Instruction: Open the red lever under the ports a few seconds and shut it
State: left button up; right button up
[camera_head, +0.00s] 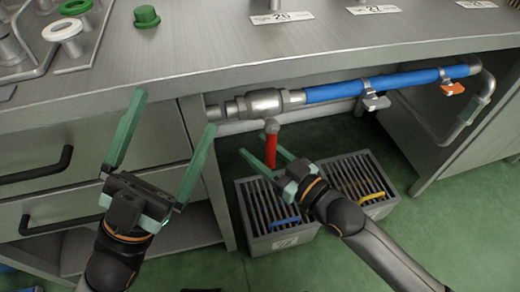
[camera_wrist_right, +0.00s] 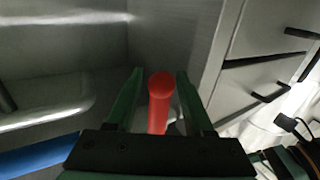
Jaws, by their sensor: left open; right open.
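The red lever (camera_head: 271,148) hangs down below the metal valve (camera_head: 258,103) on the pipe under the bench. My right gripper (camera_head: 264,158) is open at the lever, with its green fingers on either side of the lever's lower part. In the right wrist view the red lever (camera_wrist_right: 161,98) stands between the two open fingers (camera_wrist_right: 158,85), with a gap at each side. My left gripper (camera_head: 175,122) is open and empty in front of the drawers. The ports themselves cannot be made out for certain.
A blue pipe section (camera_head: 375,85) carries a grey clip lever (camera_head: 376,102) and an orange one (camera_head: 452,88). Two slatted grey crates (camera_head: 285,240) (camera_head: 345,165) stand on the green floor below. Drawers with black handles (camera_head: 40,170) are at the left. The bench top (camera_head: 230,50) overhangs.

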grip_shut()
dwell(0.3)
dwell(1.1)
